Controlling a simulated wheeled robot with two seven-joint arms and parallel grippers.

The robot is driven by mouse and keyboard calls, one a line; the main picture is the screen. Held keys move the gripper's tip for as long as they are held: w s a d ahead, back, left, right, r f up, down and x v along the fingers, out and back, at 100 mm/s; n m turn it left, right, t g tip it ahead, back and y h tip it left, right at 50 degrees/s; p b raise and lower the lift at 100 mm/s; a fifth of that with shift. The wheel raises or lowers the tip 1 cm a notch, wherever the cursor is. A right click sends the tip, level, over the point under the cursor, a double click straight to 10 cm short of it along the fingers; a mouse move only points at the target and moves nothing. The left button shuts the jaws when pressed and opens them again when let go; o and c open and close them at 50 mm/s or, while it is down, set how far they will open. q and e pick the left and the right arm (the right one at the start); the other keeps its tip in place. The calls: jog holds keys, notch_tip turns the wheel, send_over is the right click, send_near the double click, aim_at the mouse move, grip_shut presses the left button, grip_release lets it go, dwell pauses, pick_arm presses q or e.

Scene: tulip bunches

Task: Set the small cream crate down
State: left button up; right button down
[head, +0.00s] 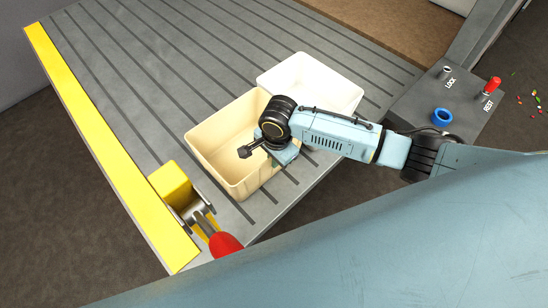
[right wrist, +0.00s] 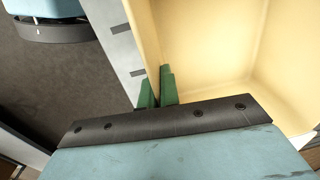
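The small cream crate (head: 215,157) is open-topped, looks empty and sits upright over the grooved grey bed. I cannot tell whether its base touches the bed. My right gripper (head: 284,163) is at its right-hand wall, partly hidden by my wrist in the head view. In the right wrist view the green fingers of my right gripper (right wrist: 157,90) close on either side of the wall of the cream crate (right wrist: 205,45), one inside and one outside. My left gripper is not in view.
A whiter crate (head: 335,88) stands right behind the cream one. A yellow block with a metal clamp (head: 172,184) and a red handle (head: 226,244) is at the near left edge, by a yellow strip (head: 100,145). The bed's left and back are clear.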

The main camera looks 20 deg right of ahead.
jog(key=c, duration=1.7)
grip_release()
jog(key=shift+f, duration=0.1)
jog(key=shift+c, duration=0.2)
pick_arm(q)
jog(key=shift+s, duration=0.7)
pick_arm(e)
jog(key=shift+o, duration=0.5)
